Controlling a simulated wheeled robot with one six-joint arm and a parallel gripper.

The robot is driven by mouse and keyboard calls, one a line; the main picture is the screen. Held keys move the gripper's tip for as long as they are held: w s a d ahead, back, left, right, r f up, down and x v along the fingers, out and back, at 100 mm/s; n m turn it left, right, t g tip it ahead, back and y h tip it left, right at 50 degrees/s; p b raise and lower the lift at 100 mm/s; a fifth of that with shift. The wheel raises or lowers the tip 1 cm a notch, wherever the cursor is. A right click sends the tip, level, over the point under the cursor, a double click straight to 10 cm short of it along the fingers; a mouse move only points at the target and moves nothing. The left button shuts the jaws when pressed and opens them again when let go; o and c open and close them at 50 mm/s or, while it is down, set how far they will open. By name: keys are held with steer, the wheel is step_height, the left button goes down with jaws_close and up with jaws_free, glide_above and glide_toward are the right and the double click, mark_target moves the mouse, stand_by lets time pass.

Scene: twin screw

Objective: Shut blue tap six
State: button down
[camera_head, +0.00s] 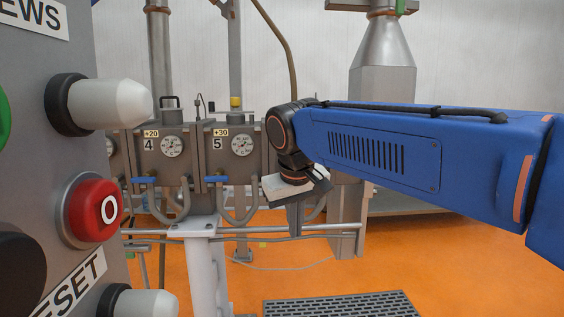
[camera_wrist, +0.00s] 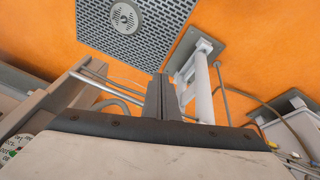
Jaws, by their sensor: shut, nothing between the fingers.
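Blue tap six is not visible; my arm covers the place to the right of box 5 in the head view. Grey box 4 (camera_head: 165,150) and grey box 5 (camera_head: 230,148) stand side by side on a rail. Each has a round dial and a small blue tap below: the tap under box 4 (camera_head: 142,180) and the tap under box 5 (camera_head: 216,178). My gripper (camera_head: 322,190) is just right of box 5, partly hidden by its own pale body. In the wrist view its two dark fingers (camera_wrist: 160,92) are together, with nothing between them.
A grey panel with a red button (camera_head: 92,208) fills the left foreground. A grey rail (camera_head: 340,227) runs below the boxes on a pale post (camera_head: 202,265). A perforated floor plate (camera_wrist: 130,28) lies on the orange floor. A pale post (camera_wrist: 203,88) stands beyond the fingers.

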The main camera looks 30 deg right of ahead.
steer(key=w+r+m+g+h, duration=0.2)
steer(key=w+r+m+h, duration=0.2)
steer(key=w+r, duration=1.6)
steer(key=s+d+x, duration=0.1)
steer(key=x, duration=1.1)
steer(key=shift+d, duration=0.25)
steer(key=shift+d+r+y, duration=0.15)
steer(key=shift+y, duration=0.15)
